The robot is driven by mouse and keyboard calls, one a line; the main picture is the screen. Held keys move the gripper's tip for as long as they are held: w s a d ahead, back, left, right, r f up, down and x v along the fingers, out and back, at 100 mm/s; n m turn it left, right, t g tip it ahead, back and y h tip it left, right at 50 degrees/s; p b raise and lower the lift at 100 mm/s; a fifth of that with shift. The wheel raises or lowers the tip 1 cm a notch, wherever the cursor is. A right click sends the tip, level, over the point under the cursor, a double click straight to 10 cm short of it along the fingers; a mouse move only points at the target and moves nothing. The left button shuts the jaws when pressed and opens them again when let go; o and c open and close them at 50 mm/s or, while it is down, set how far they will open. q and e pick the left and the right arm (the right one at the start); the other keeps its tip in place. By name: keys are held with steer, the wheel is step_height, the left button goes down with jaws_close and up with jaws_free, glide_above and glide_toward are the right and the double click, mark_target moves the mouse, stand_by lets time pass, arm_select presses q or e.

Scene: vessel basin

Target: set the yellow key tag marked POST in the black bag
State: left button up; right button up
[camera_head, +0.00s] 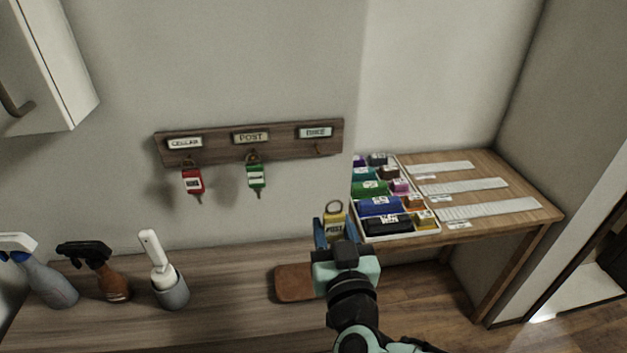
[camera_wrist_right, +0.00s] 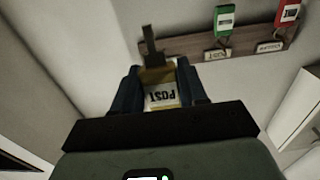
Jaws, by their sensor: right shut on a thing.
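The yellow key tag (camera_head: 334,227) marked POST is held upright between the blue fingers of my right gripper (camera_head: 334,222), with its ring at the top. In the right wrist view the tag (camera_wrist_right: 162,96) sits between both fingers, its POST label upside down. The gripper is shut on it, in front of the wall and above the wooden counter. I cannot make out a clear black bag. A black item (camera_head: 388,224) lies in the front of a white tray, but I cannot tell what it is. My left gripper is not in view.
A wooden rack (camera_head: 285,145) on the wall bears a red tag (camera_head: 193,182) under CELLAR and a green tag (camera_head: 256,176) under POST; the BIKE hook is empty. Spray bottles (camera_head: 48,277) and a brush holder (camera_head: 170,287) stand left. A brown mat (camera_head: 292,284) lies near the gripper.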

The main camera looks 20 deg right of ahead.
steer(key=shift+s+r, duration=0.1)
steer(key=shift+r, duration=0.1)
steer(key=shift+s, duration=0.1)
steer(key=shift+s, duration=0.1)
steer(key=p, duration=0.1)
glide_toward(314, 163)
steer(key=w+r, duration=0.1)
steer(key=w, duration=0.1)
steer(key=shift+d+f+p+x, duration=0.1)
steer(key=shift+f+p+x, duration=0.1)
steer(key=shift+x, duration=0.6)
steer(key=shift+d+f+p+x, duration=0.1)
steer(key=shift+f+p+x, duration=0.1)
steer(key=shift+x, duration=0.65)
steer(key=shift+d+f+p+x, duration=0.1)
steer(key=shift+p+x, duration=0.1)
steer(key=shift+x, duration=0.6)
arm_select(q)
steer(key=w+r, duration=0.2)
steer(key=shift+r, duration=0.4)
arm_select(e)
steer(key=shift+s, duration=0.2)
steer(key=shift+s, duration=0.1)
